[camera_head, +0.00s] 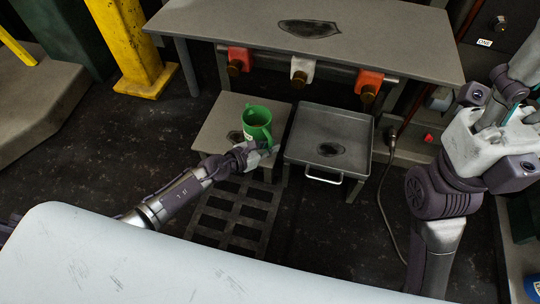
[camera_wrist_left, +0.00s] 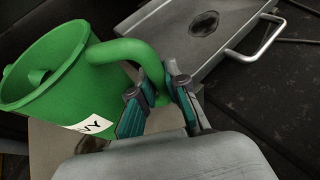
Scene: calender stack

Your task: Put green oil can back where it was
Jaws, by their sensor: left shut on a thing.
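The green oil can (camera_head: 256,119) is upright or nearly so over the right part of the small grey table (camera_head: 212,128). I cannot tell whether its base touches the table. In the left wrist view the can (camera_wrist_left: 50,72) shows its open top, a curved handle and a white label with black letters. My left gripper (camera_head: 264,150) is on the near side of the can. Its teal fingers (camera_wrist_left: 160,92) are closed around the lower part of the handle.
A grey tray-topped stand (camera_head: 327,138) with a pale front handle is right of the small table. A long bench (camera_head: 378,45) stands behind, with red and white fixtures (camera_head: 301,71) below its edge. A yellow post (camera_head: 139,50) is at left. A cable (camera_head: 382,200) hangs at right.

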